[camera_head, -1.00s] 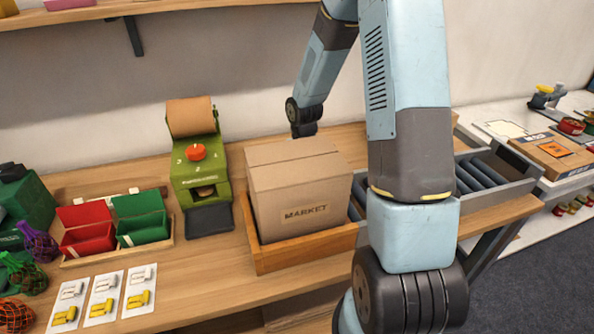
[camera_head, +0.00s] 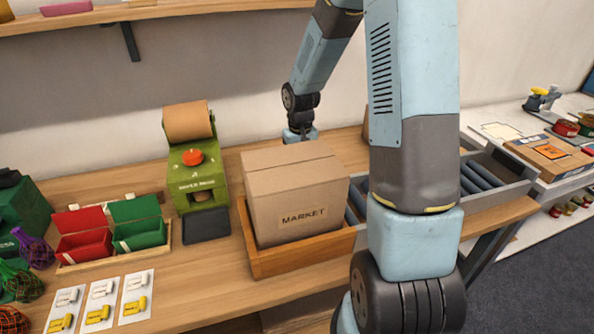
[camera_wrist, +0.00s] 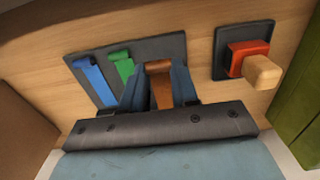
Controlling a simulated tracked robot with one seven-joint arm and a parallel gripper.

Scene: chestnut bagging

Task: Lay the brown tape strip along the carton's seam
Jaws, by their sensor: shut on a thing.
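The closed cardboard carton (camera_head: 300,190), marked MARKET, sits in a wooden tray (camera_head: 300,257); a seam line runs across its top. In the wrist view the brown tape strip (camera_wrist: 160,92) hangs over a dark plate (camera_wrist: 150,52), beside a blue strip (camera_wrist: 94,82) and a green strip (camera_wrist: 123,67). My gripper (camera_wrist: 159,84) is shut on the brown strip, one blue-grey finger on each side of it. In the head view my wrist reaches down behind the carton, so my fingers and the strip are hidden there.
In the wrist view a red block with a wooden knob (camera_wrist: 264,71) stands close right of the strips. A green machine (camera_head: 195,180) stands left of the carton, and a roller conveyor (camera_head: 475,180) lies to the right.

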